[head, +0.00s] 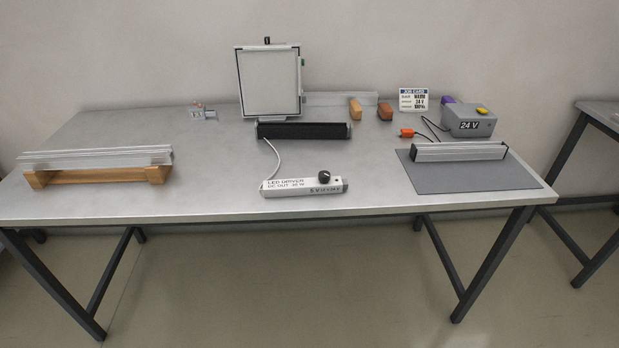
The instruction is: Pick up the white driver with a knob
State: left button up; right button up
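The white driver (303,188) is a long bar lying near the front edge of the grey table, at the middle. Its side reads "LED DRIVER". A black knob (324,177) stands on its top, right of centre. A white cable runs from its left end back towards a black bar. Neither of my grippers shows in the head view.
A framed panel (269,82) stands behind a black bar (302,130). Aluminium profiles rest on wooden blocks (98,177) at left. A grey mat (475,178) bearing a profile lies at right, before a 24 V box (468,122). The table around the driver is clear.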

aim_at(304, 187)
jog(key=i+j+z, duration=0.55)
jog(key=z, duration=0.2)
jog(key=i+j+z, duration=0.2)
jog(key=j+z, duration=0.15)
jog(key=j, duration=0.15)
